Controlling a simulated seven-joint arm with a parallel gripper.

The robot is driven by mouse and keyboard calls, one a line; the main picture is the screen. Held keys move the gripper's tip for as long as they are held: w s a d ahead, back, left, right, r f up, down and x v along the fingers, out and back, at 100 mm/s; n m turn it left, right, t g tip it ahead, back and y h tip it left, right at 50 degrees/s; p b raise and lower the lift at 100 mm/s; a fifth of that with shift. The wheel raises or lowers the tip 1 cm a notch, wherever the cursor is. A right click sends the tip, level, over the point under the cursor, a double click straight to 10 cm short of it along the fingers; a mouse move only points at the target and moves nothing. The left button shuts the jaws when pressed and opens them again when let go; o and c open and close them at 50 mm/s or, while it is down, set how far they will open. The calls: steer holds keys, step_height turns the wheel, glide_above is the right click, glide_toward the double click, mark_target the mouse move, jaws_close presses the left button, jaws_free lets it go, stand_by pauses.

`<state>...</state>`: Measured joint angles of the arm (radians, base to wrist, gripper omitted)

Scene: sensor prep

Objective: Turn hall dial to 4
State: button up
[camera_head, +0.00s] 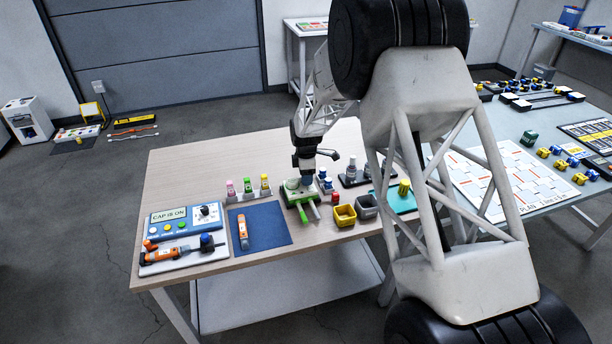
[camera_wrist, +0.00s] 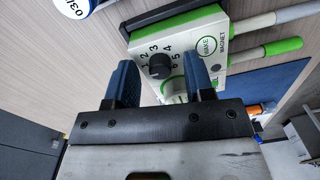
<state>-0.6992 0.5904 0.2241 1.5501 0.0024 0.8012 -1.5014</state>
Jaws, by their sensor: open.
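The hall dial is a black knob (camera_wrist: 160,66) on a white and green box (camera_wrist: 192,22), ringed by printed numbers, with 1, 2, 3 and 4 legible. I cannot tell which number its pointer faces. The box also carries a round WAKE button (camera_wrist: 206,46) and the word MAGNET. My gripper (camera_wrist: 160,76) is open, its two blue fingers apart, with the knob showing between and just beyond their tips; contact is not visible. In the head view, my gripper (camera_head: 307,182) is low over the green and white box (camera_head: 290,196), hiding part of its top.
A blue mat (camera_head: 275,236) with an orange tool (camera_head: 242,230) lies left of the box. A blue CAP IS ON panel (camera_head: 180,230) stands further left. Yellow (camera_head: 344,216) and grey (camera_head: 366,208) bins are close on the right. Colored-top vials (camera_head: 248,187) stand behind. The table's back left is clear.

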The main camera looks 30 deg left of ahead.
jaws_close()
